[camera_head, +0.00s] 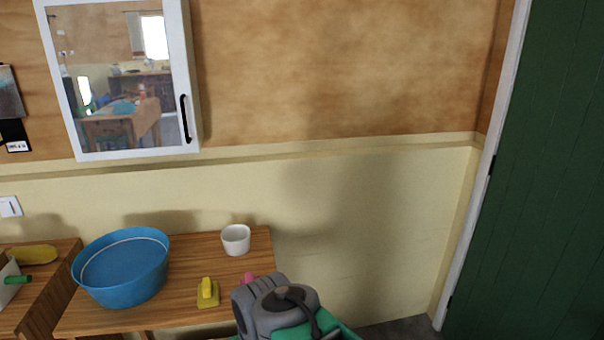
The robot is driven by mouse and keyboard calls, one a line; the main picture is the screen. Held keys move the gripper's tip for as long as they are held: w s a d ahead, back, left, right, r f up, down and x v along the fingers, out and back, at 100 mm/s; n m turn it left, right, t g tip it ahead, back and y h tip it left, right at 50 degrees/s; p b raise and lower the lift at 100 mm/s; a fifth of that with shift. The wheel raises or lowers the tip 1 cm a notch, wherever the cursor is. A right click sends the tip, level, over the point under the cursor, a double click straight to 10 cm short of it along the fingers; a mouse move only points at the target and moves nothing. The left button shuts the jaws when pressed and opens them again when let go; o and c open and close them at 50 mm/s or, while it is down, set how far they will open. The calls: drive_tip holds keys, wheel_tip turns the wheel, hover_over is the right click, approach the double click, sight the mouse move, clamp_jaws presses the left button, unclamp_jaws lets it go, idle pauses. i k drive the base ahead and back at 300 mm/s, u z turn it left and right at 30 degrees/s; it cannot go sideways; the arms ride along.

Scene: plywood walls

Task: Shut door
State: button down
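A dark green plank door (550,190) fills the right edge of the view, beside a white frame with dark hinges. Its far edge and handle are outside the view, so I cannot tell how far it is open. A white wall cabinet with a mirrored door (115,85) hangs at the upper left. Its black handle (185,118) is on the right side, and its door looks flush with the cabinet. A grey and green part of my arm shows at the bottom middle. My gripper is not visible.
A wooden table (190,250) at the lower left holds a blue basin (125,280), a white cup (236,240) and a yellow object (208,293). A light switch (10,206) is on the left wall. A little grey floor (405,330) shows near the door frame.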

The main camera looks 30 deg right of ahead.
sight(534, 269)
drive_tip(key=i, duration=0.7)
drive_tip(key=z, duration=2.75)
drive_tip(key=i, duration=0.15)
drive_tip(key=u, duration=0.2)
